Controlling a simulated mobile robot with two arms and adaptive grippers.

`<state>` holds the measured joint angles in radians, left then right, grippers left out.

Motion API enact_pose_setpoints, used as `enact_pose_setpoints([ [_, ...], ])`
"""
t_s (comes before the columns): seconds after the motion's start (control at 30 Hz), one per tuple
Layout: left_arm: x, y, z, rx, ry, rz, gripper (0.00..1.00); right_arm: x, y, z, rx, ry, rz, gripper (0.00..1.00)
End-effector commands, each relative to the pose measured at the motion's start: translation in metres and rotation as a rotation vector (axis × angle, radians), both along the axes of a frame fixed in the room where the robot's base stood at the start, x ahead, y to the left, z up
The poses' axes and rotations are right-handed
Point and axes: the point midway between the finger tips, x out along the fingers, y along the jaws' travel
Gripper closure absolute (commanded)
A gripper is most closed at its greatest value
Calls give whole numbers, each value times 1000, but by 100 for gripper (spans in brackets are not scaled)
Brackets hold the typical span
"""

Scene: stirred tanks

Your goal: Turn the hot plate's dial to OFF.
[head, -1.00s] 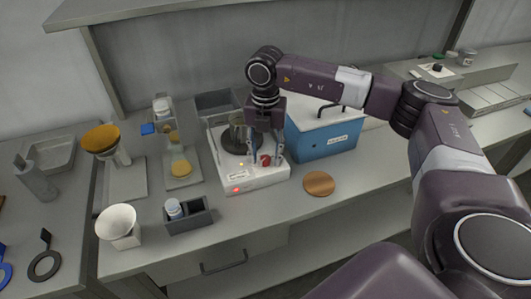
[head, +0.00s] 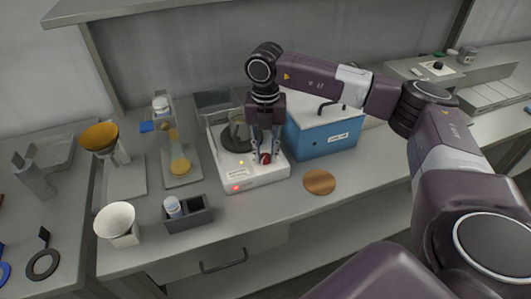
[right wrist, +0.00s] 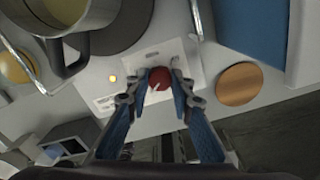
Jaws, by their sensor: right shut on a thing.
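The white hot plate (head: 255,177) stands on the bench in the middle of the head view, with a lit red lamp at its front left and a small yellow lamp. Its red dial (head: 265,158) sits on the front right of its top; it also shows in the right wrist view (right wrist: 159,78). My right gripper (head: 265,157) points down over the dial, with its blue fingers shut on it from both sides; the fingers also show in the right wrist view (right wrist: 160,85). A beaker (head: 238,130) stands on the dark heating plate behind. The dial's markings are too small to read. My left gripper is not seen.
A blue box (head: 325,135) stands close to the right of the hot plate. A round copper-coloured disc (head: 319,182) lies at the front right. A grey holder (head: 200,215) with a white bottle stands at the front left. Flasks and funnels stand further left.

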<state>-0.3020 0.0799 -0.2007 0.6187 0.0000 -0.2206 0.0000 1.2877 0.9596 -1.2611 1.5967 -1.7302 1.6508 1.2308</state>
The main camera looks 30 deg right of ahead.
Motion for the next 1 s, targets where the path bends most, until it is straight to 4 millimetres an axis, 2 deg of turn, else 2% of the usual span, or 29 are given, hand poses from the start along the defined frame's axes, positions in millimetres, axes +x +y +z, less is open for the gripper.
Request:
enact_pose_setpoints([
  [1.0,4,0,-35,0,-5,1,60,1,0,0,1,-4,943,100],
])
